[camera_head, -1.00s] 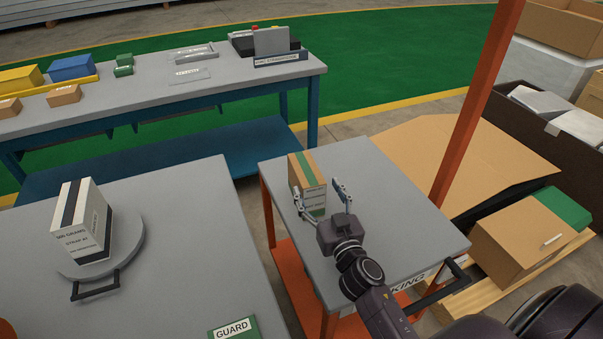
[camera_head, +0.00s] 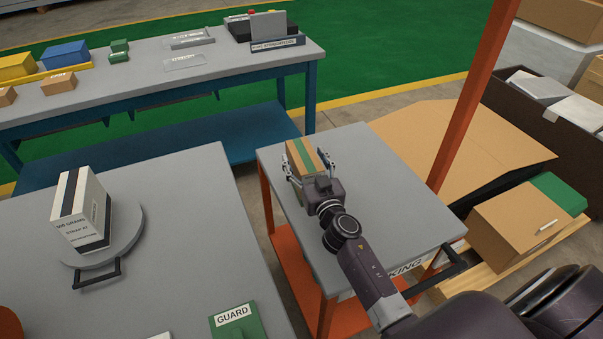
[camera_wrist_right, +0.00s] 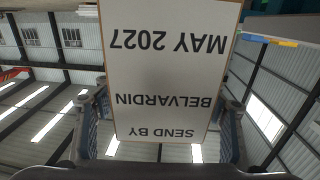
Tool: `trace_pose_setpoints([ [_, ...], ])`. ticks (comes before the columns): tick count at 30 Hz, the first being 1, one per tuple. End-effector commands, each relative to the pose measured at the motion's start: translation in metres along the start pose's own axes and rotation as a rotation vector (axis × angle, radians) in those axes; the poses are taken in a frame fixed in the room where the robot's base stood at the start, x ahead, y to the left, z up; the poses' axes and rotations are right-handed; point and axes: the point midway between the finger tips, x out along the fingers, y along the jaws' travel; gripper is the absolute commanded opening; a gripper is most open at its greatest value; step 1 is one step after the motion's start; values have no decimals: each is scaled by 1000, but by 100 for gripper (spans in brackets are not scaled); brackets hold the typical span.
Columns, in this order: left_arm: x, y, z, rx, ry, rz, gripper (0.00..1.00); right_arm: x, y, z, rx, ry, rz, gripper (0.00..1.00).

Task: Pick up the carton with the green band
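The carton with the green band (camera_head: 302,155) is a brown box standing on the far part of the small grey cart top (camera_head: 395,215). My right gripper (camera_head: 309,163) has one finger on each side of it and partly hides its near face. In the right wrist view the carton's white label (camera_wrist_right: 170,70) fills the middle, upside down, reading "SEND BY BELVARDIN MAY 2027". The gripper's fingers (camera_wrist_right: 162,125) flank it, with a gap showing at the right finger, so the gripper looks open around the carton. My left gripper is out of view.
A white carton with a dark band (camera_head: 83,210) stands on a round turntable (camera_head: 128,235) on the left table. A green GUARD block (camera_head: 238,322) lies at its front. An orange post (camera_head: 470,105) rises beside the cart's right side.

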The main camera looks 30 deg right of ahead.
Motion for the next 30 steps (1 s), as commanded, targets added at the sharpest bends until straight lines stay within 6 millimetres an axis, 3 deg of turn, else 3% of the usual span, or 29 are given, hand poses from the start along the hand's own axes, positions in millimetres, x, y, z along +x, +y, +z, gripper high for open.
trace_pose_setpoints([
  [2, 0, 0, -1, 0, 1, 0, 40, 0, 0, 0, 0, 0, 0, 55],
  [14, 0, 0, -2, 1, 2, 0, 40, 0, 0, 0, 0, 0, 1, 11],
  [23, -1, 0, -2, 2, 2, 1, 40, 0, 0, -4, 0, 4, 0, 9],
  [30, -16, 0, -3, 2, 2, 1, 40, 0, 1, -26, -3, 7, -1, 9],
])
